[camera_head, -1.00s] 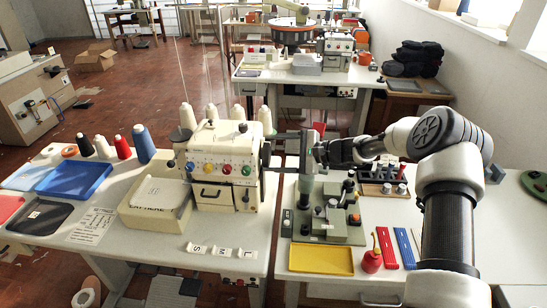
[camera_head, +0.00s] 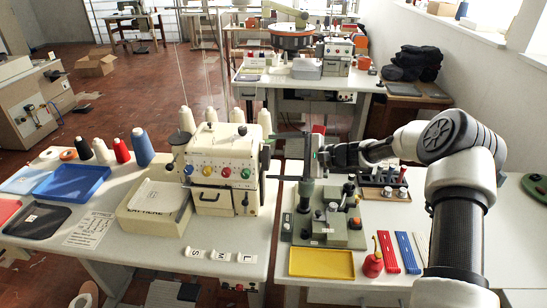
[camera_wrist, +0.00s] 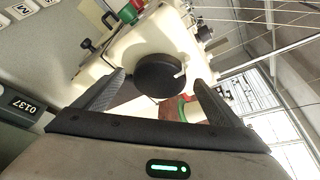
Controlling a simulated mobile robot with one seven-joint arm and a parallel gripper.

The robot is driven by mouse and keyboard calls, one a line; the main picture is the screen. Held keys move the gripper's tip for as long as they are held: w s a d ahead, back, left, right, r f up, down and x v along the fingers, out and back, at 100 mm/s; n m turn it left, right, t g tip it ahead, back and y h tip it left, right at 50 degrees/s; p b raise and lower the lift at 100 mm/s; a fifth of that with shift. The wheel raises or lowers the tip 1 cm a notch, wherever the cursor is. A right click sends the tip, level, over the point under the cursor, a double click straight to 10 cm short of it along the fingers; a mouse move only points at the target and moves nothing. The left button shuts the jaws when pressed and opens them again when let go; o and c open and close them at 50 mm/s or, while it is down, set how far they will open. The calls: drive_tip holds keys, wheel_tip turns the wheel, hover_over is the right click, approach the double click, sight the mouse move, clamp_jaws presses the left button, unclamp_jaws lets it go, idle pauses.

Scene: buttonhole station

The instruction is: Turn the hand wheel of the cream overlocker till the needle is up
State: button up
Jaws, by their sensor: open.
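The cream overlocker (camera_head: 222,165) stands at the right end of the left table, with coloured dials on its front. Its dark round hand wheel (camera_head: 265,160) is on its right side. In the wrist view the black hand wheel (camera_wrist: 160,75) has a small pale handle at its right edge. My gripper (camera_head: 283,159) is at the right of the machine, pointing left at the wheel. In the wrist view my gripper (camera_wrist: 159,78) is open, with a finger on either side of the wheel; I cannot tell whether they touch it. The needle is not discernible.
A green-grey machine (camera_head: 328,212) stands close below my arm on the right table. Thread cones (camera_head: 142,147) and a blue tray (camera_head: 72,183) are at the left. A gap separates the two tables.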

drive_tip(key=v, duration=1.6)
drive_tip(key=shift+b, duration=0.3)
